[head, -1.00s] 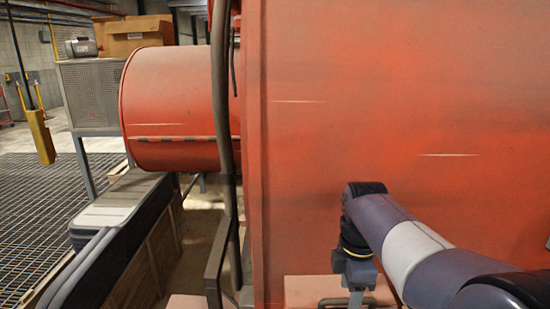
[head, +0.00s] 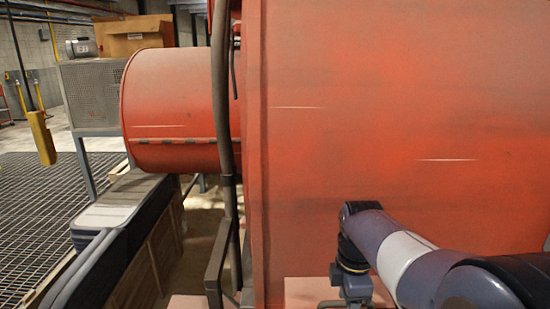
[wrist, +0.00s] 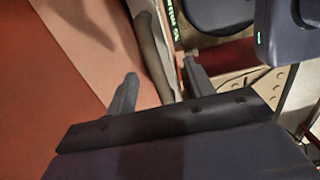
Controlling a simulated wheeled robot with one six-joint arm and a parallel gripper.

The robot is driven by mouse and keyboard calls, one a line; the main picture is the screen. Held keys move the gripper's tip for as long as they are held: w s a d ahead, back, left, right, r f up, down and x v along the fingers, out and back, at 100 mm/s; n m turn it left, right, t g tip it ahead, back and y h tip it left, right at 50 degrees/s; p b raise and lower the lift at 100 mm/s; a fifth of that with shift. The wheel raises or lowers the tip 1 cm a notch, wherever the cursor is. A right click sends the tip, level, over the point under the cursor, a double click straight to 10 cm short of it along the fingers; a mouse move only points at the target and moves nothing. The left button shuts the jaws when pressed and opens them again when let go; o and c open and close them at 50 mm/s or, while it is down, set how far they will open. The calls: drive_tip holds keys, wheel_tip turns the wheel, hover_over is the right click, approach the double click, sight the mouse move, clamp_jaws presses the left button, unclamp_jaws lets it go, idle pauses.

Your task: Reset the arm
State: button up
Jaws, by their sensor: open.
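My arm (head: 405,258) reaches in from the lower right of the head view, in front of a large red panel. Its wrist end hangs down near the bottom edge of that view, and the fingertips are cut off there. In the wrist view my gripper (wrist: 160,85) shows two dark fingers set well apart. Nothing is held between them. The fingers point towards a dark hose and a pinkish surface behind.
The red panel (head: 400,120) fills the right side, close behind my arm. A dark vertical pipe (head: 221,120) runs along its left edge. A red drum (head: 170,105), a mesh cabinet (head: 90,95) and a hanging yellow control box (head: 42,140) stand left. Floor grating (head: 40,215) is clear.

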drive_tip(key=shift+r+p, duration=0.85)
drive_tip(key=shift+r, duration=1.05)
drive_tip(key=shift+w, duration=0.15)
